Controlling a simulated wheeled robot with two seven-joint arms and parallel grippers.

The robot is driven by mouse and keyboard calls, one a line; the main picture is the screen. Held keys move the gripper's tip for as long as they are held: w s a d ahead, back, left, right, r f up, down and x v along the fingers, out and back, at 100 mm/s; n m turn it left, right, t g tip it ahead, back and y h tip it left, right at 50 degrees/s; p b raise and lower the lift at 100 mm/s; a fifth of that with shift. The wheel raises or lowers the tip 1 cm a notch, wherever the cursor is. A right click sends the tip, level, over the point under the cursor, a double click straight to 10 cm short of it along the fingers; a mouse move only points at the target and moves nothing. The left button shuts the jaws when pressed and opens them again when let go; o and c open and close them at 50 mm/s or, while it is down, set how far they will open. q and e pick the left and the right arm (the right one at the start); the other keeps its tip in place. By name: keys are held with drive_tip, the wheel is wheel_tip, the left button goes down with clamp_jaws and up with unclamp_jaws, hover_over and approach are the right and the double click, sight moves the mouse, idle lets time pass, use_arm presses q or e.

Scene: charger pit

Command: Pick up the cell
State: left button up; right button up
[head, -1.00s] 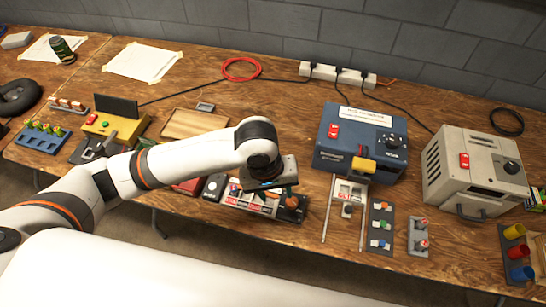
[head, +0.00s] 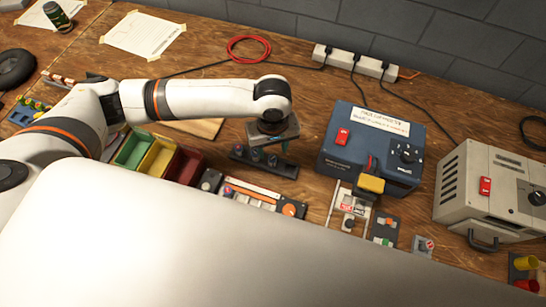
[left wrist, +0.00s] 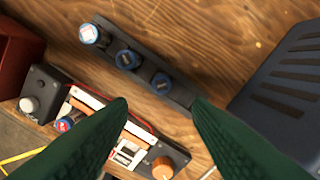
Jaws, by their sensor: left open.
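My right gripper is not in view.
A panel with an orange knob (left wrist: 162,167) lies in front of the rack. Red, yellow and green bins (head: 157,157) stand to the left. A blue power unit (head: 365,150) stands close on the right. Bare wood lies behind the rack.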

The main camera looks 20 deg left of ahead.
sight(272, 158)
use_arm(q)
drive_tip(key=shift+f, duration=0.95)
drive_tip(key=shift+w+f, duration=0.15)
drive_tip(key=shift+f, duration=0.15)
drive_tip(key=f, duration=0.4)
drive_tip(key=shift+w+a+f, duration=0.2)
drive_tip(key=shift+w+f, duration=0.05)
drive_tip(key=shift+f, duration=0.15)
clamp_jaws()
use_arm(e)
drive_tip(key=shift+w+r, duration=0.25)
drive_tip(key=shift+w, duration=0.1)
